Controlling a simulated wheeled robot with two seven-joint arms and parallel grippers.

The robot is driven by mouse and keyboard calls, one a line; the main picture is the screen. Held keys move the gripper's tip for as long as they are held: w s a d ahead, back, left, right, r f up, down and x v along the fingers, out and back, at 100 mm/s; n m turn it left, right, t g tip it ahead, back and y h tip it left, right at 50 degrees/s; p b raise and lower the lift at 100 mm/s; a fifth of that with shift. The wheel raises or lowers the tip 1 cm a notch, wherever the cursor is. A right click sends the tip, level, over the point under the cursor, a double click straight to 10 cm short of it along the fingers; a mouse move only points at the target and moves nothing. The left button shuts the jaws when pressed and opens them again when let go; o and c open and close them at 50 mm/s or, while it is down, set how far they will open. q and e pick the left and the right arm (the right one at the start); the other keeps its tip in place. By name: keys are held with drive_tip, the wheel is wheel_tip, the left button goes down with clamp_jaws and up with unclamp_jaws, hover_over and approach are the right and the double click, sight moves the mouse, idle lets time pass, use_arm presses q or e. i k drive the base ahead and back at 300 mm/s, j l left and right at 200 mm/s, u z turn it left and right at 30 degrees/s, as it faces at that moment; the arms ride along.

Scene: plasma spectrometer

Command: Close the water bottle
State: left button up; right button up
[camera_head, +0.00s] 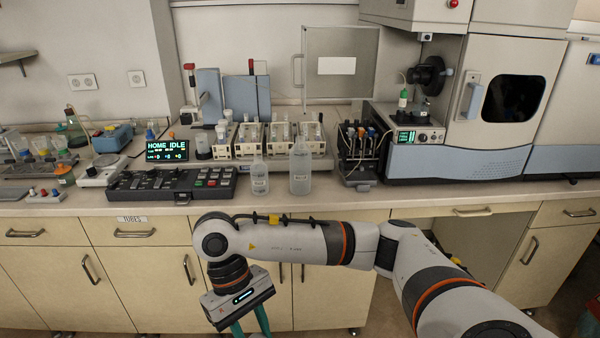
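Two translucent bottles stand upright near the front edge of the bench. The larger bottle (300,172) is on the right and the smaller bottle (259,180) is just left of it. I cannot tell which is the water bottle, and no separate cap can be made out. My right arm comes in from the right, across the cabinet fronts. My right gripper (250,329) hangs below the bench top, lower left of the bottles. Its teal fingers are apart with nothing seen between them; their tips are cut off by the frame. My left gripper is not in view.
A control keypad (172,184) lies left of the bottles, with a lit display (167,150) behind it. Racks of vials (279,138) stand behind the bottles. A dark pump unit (358,155) and the large spectrometer (480,110) are to the right. Bench space beside the bottles is narrow.

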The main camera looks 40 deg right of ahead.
sight(300, 155)
drive_tip(key=z, duration=1.15)
drive_tip(key=i+l, duration=0.5)
drive_tip(key=l, duration=0.15)
drive_tip(key=i+l+z, duration=0.1)
drive_tip(key=i+l, duration=0.4)
drive_tip(key=l, duration=0.15)
